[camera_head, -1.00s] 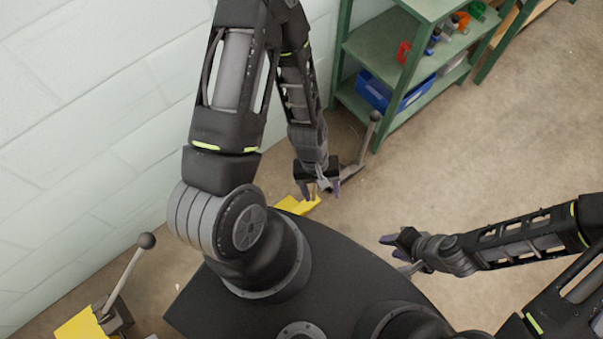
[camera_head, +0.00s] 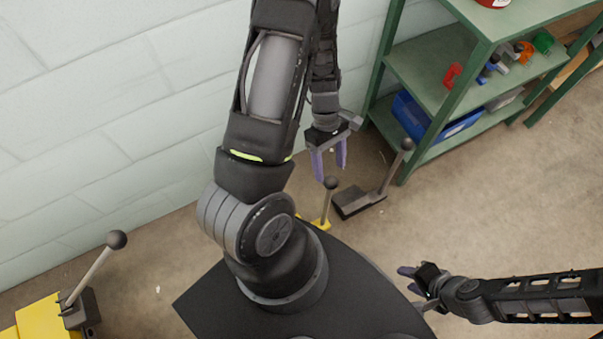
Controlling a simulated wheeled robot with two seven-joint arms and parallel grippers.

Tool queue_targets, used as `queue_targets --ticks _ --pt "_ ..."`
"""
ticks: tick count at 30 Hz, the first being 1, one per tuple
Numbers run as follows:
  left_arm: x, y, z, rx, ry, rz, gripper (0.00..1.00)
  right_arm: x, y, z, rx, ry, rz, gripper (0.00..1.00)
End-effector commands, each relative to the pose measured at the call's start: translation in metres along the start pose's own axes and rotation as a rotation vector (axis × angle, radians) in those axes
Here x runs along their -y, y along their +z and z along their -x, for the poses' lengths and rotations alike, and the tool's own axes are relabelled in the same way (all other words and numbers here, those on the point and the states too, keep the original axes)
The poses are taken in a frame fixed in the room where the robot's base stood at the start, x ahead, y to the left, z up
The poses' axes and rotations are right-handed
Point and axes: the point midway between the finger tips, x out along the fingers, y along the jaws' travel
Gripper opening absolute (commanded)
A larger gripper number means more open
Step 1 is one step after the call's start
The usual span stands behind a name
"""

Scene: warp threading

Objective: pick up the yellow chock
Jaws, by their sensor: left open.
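A yellow piece (camera_head: 322,223), which looks like a chock, lies on the floor just past my base, mostly hidden by my arm and base. An upright lever with a dark knob (camera_head: 330,183) stands at it. A larger yellow block (camera_head: 40,318) with a dark lever mount sits at the lower left, cut by the picture edge. My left gripper (camera_head: 331,172) is open and empty, its purple fingers pointing down close to the knob in the picture. I cannot tell its height above it. My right gripper (camera_head: 407,281) is open and empty, apart from both yellow things.
Another lever on a dark base (camera_head: 360,201) stands right of my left gripper. A green shelf (camera_head: 455,105) with a blue bin (camera_head: 435,120) and small parts is behind it. A pale block wall (camera_head: 110,120) runs along the left. The floor at right is clear.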

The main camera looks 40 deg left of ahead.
Motion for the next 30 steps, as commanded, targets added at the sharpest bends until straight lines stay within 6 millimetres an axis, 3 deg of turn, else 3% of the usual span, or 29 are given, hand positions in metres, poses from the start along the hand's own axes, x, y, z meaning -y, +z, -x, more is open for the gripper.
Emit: queue_targets --ticks 11,22,30 --pt "0.000 0.000 -0.008 -0.001 0.000 -0.002 0.62 -0.001 0.000 -0.002 0.000 0.000 0.000 0.36" --pt "0.002 -0.003 -0.054 0.001 -0.002 -0.002 0.62 -0.007 0.000 -0.018 0.000 0.000 -0.002 0.36" --pt "0.002 -0.002 -0.059 -0.001 0.001 -0.002 0.62 -0.007 0.000 -0.018 0.000 0.000 -0.002 0.36"
